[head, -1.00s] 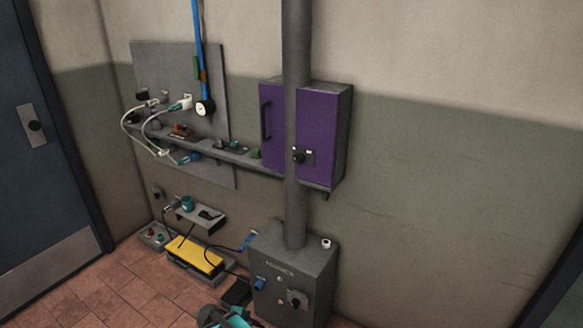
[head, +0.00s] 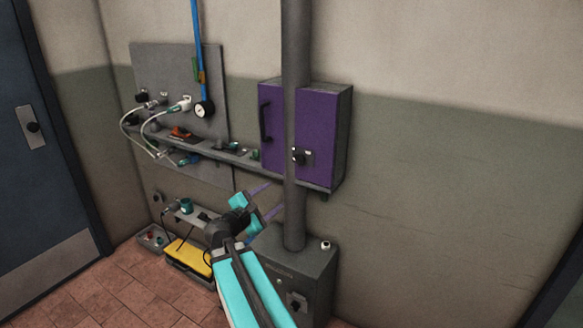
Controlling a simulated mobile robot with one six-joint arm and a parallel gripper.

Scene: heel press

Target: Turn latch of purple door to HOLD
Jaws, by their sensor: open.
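The purple door (head: 317,128) is the front of a grey box on the wall, and it looks shut. A dark handle (head: 265,121) is on its left side. My teal arm reaches up from the bottom of the view.
A vertical grey pipe (head: 295,60) runs in front of the door and hides a strip of it. A grey cabinet (head: 318,262) with a knob stands below. A shelf (head: 236,157) and a hose panel (head: 215,65) are on the left. The wall right of the box is clear.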

